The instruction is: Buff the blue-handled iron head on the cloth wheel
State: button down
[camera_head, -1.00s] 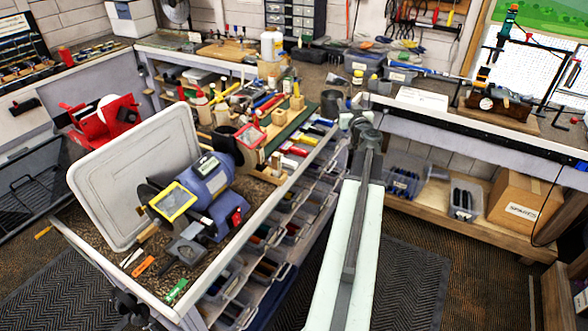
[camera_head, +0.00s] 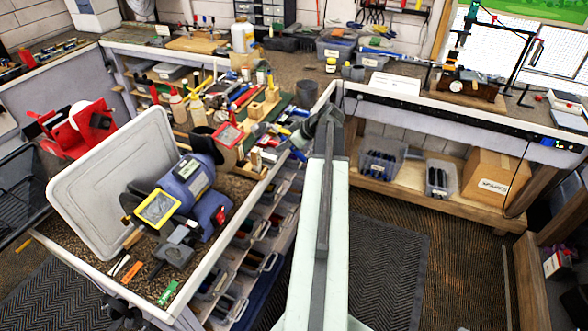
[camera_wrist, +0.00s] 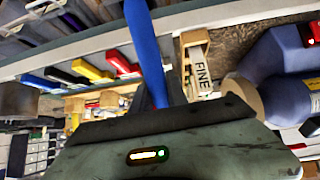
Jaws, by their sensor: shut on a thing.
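My gripper (camera_head: 328,118) is over the floor gap by the right edge of the left bench. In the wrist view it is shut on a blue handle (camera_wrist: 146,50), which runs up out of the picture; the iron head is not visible. The blue bench machine (camera_head: 190,180) stands on the left bench, left of my gripper. It has a yellow-framed shield (camera_head: 158,207) at its near end and a red-framed shield (camera_head: 228,134) at its far end. A pale round wheel (camera_wrist: 244,96), likely the cloth one, shows right of the handle in the wrist view, apart from it.
A grey upright panel (camera_head: 105,190) stands behind the machine. Several coloured grips, bottles and wooden blocks crowd the bench beyond it. Drawers of bins (camera_head: 250,262) line the bench's right side. A long back bench (camera_head: 440,100) runs to the right; the floor mat (camera_head: 375,265) is clear.

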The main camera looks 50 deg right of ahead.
jog(key=s+a+f+n+g+p, duration=0.2)
jog(key=s+a+f+n+g, duration=0.15)
jog(key=s+a+g, duration=0.5)
jog(key=w+t, duration=0.3)
jog(key=w, duration=0.3)
jog(key=shift+w+a, duration=0.3)
jog(key=shift+a, duration=0.05)
jog(key=shift+r+n, duration=0.1)
jog(key=shift+n, duration=0.15)
jog(key=shift+r, duration=0.3)
dwell(0.5)
jog(key=shift+w+a, duration=0.15)
jog(key=shift+w, duration=0.5)
dwell(1.8)
jog(key=shift+d, duration=0.4)
dwell(0.5)
jog(key=shift+a, duration=0.4)
dwell(0.6)
jog(key=shift+d, duration=0.4)
dwell(0.4)
